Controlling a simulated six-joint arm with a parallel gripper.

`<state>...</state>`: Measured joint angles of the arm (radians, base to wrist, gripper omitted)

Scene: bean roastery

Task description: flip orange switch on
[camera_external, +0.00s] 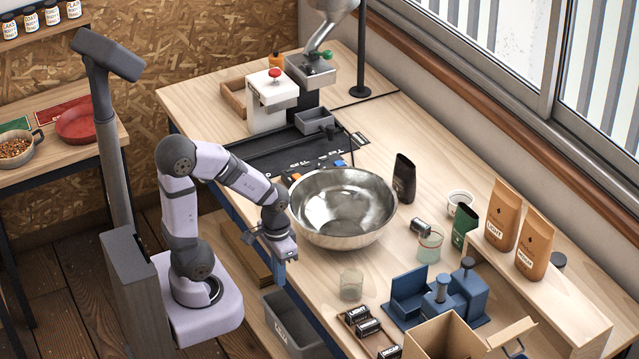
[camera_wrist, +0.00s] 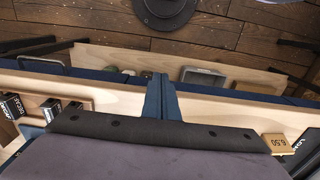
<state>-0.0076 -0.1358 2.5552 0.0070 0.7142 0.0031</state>
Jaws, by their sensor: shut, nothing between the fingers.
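A small orange part, seemingly the orange switch (camera_external: 294,177), shows at the front right of the black panel (camera_external: 262,150) on the bench. Its position, on or off, is too small to tell. My gripper (camera_external: 281,272) points down at the bench's front edge, below the panel and in front of the large metal bowl. It is shut and empty, apart from the orange switch. In the wrist view my blue fingers (camera_wrist: 160,95) are together; no orange switch shows there.
The large metal bowl (camera_external: 343,207) stands close to the right of my gripper. A white machine with a red knob (camera_external: 275,75) stands behind the panel. A grey bin (camera_external: 295,325) is below the bench edge. A clear glass (camera_external: 351,284) stands near that edge.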

